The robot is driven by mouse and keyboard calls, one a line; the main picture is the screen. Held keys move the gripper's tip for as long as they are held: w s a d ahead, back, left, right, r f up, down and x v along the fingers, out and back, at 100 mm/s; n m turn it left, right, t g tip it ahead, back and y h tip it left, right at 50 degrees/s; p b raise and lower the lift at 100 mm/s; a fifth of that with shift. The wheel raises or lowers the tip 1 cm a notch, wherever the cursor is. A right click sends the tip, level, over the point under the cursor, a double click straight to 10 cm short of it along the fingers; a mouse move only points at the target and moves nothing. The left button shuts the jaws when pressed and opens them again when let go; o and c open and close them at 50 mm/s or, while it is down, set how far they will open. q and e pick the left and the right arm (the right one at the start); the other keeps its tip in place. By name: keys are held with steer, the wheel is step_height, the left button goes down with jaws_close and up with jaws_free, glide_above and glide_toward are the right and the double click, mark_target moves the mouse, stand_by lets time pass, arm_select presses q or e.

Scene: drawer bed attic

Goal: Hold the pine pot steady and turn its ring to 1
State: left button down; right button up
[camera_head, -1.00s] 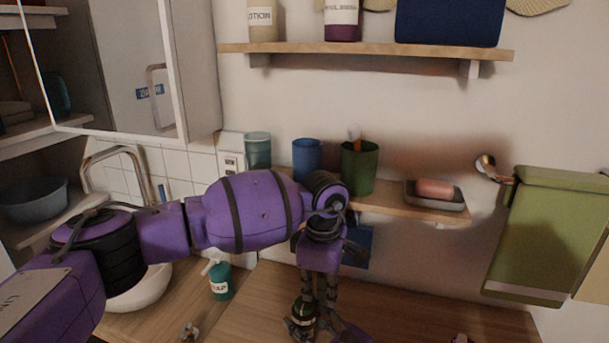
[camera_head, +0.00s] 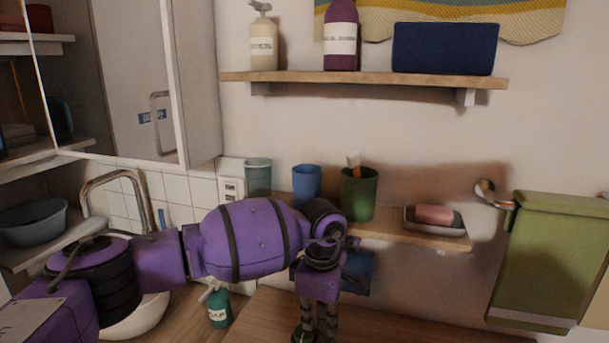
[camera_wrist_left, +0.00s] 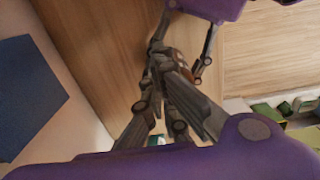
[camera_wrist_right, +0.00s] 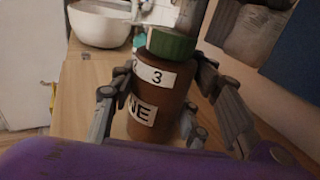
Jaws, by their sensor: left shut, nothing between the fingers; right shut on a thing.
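The pine pot (camera_wrist_right: 160,97) is a brown jar with white labels, reading "3" above and "NE" below. It stands upright on the wooden counter in the right wrist view. Its green ring (camera_wrist_right: 172,43) is at the top. My right gripper (camera_wrist_right: 158,105) is shut on the brown body, one finger on each side. My left gripper (camera_wrist_left: 158,55) is shut and empty; a grey finger of it shows just above the ring in the right wrist view. In the head view the left gripper (camera_head: 315,328) is cut by the bottom edge.
A white basin (camera_wrist_right: 98,22) is behind the pot. A teal soap bottle (camera_head: 218,308) stands on the counter. A low shelf holds a blue cup (camera_head: 307,184), a green cup (camera_head: 358,195) and a soap dish (camera_head: 435,229). A green towel (camera_head: 548,255) hangs at the right.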

arm_select(q)
steer(key=shift+s+a+f, duration=0.25)
steer(key=shift+a+f, duration=0.15)
steer(key=shift+f, duration=0.25)
steer(key=shift+s+a+r, duration=0.1)
steer(key=shift+s+a, duration=0.05)
steer(key=shift+s, duration=0.5)
steer(key=shift+s+a+r, duration=0.1)
steer(key=shift+s, duration=0.1)
steer(key=shift+s+a+r, duration=0.15)
steer(key=shift+r, duration=0.05)
glide_toward(313, 333)
steer(key=shift+s+f, duration=1)
steer(key=shift+s, duration=0.2)
steer(key=shift+d, duration=0.5)
